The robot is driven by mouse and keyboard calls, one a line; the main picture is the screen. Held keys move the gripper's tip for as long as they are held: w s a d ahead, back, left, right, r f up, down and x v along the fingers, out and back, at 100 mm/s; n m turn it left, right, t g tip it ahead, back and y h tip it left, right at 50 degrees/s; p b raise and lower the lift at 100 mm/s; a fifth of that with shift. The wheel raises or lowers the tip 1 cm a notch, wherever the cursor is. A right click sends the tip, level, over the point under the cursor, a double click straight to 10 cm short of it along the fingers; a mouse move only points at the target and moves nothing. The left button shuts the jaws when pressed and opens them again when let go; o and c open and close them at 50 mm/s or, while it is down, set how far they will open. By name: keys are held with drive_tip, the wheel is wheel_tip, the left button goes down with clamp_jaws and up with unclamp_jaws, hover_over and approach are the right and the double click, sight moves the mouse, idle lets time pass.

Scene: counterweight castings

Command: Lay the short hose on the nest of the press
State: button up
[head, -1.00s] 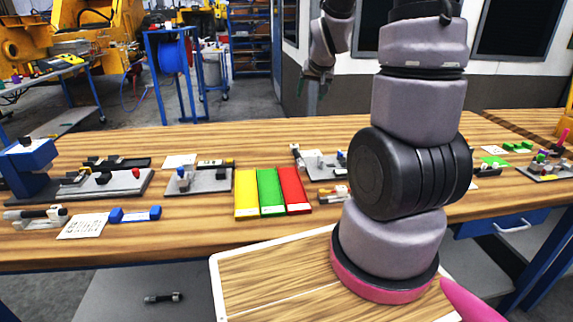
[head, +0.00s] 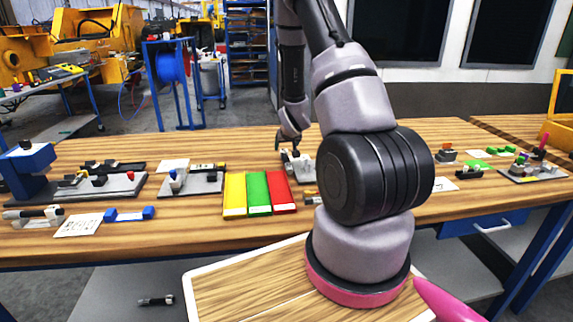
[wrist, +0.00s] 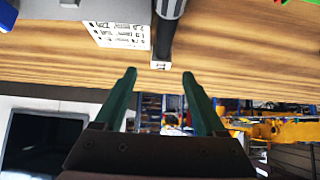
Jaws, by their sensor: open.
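A short dark hose with a pale end fitting lies on the wooden bench beside a white printed card; in the wrist view the hose (wrist: 167,38) lies ahead of the gap between my fingers. My gripper (wrist: 160,80) has two dark green fingers, spread apart with nothing between them. In the head view my gripper (head: 287,143) hangs just above the far middle of the bench, its fingers small and partly unclear. The blue press (head: 30,166) stands at the bench's left end. I cannot make out its nest clearly.
Yellow, green and red trays (head: 258,194) lie mid-bench. Left of them are a grey fixture plate (head: 205,185), a blue block (head: 130,214) and another hose-like piece (head: 32,214). A similar dark piece (head: 156,299) lies on the lower shelf. My arm hides part of the bench.

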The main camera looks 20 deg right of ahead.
sight(284, 150)
drive_tip(key=x, duration=0.5)
drive_tip(key=shift+w, duration=0.15)
clamp_jaws()
wheel_tip(284, 150, up, 9)
drive_tip(key=shift+a, duration=0.1)
drive_tip(key=s+a+n+y, duration=0.1)
drive_tip(key=s+a+n, duration=0.15)
drive_tip(key=a, duration=0.45)
drive_tip(key=s+a+n+y, duration=0.1)
drive_tip(key=s+a, duration=0.3)
drive_tip(key=a, duration=0.2)
drive_tip(key=s+f, duration=0.2)
drive_tip(key=s, duration=0.1)
drive_tip(key=s+a+f, duration=0.1)
drive_tip(key=s+f, duration=0.2)
drive_tip(key=shift+a+f, duration=0.1)
drive_tip(key=shift+f, duration=0.05)
